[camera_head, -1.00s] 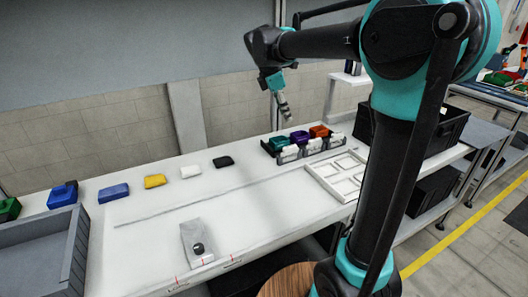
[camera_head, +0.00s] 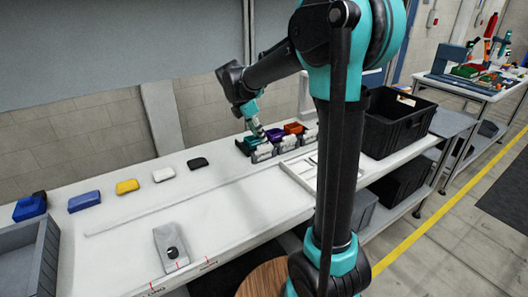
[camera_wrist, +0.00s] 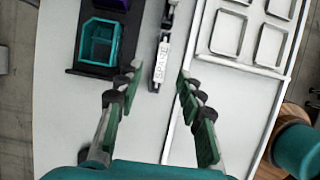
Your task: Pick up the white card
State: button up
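A narrow white card with dark lettering (camera_wrist: 161,62) stands or lies in a dark holder in the wrist view, ahead of and between my fingers. In the head view, several small white pieces stand in front of the coloured bins; the leftmost (camera_head: 263,153) is just below my gripper (camera_head: 259,134). My gripper also shows in the wrist view (camera_wrist: 158,76), with its two fingers spread wide and nothing between them. The fingers appear above the card and not touching it; the exact height is unclear.
A teal bin (camera_wrist: 98,42) is left of the card, on a dark rack with purple and orange bins. A white compartment tray (camera_wrist: 204,55) lies close right. Blue, yellow, white (camera_head: 163,174) and black blocks line the bench. A black crate (camera_head: 395,122) stands further right.

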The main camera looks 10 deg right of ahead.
aim_at(264, 145)
jog(key=shift+x, duration=2.75)
jog(key=shift+s, duration=0.1)
grip_shut()
